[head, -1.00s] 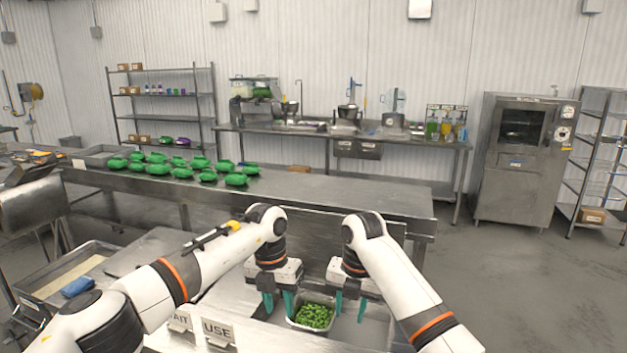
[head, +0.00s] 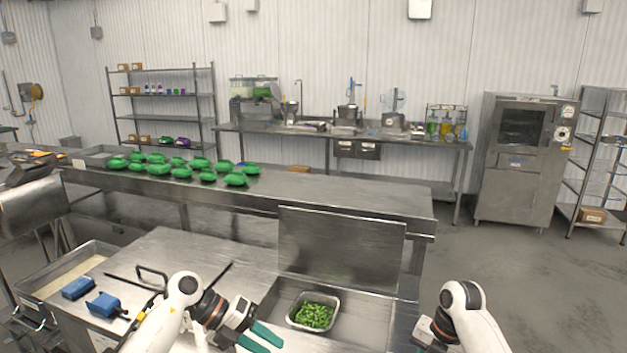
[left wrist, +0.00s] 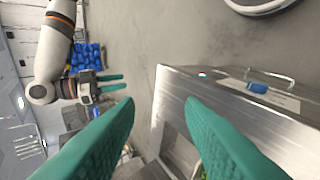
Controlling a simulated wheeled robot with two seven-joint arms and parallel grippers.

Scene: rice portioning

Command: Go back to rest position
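A metal tray of green beans or similar green pieces (head: 313,313) sits in the sunken steel basin (head: 360,328) of the near worktable. My left gripper (head: 274,346) is left of the tray and apart from it, teal fingers pointing down and right; in the left wrist view its fingers (left wrist: 160,103) are spread with nothing between them. My right arm is right of the basin in the head view, its fingers cut off by the lower edge. In the left wrist view my right gripper (left wrist: 122,82) shows two teal fingers apart, empty.
An upright steel panel (head: 340,247) stands behind the basin. Blue-handled tools (head: 104,304) lie on the worktable's left. A container with pale contents (head: 75,273) is further left. Several green bowls (head: 236,179) line the long steel table (head: 340,190) behind. Floor at right is open.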

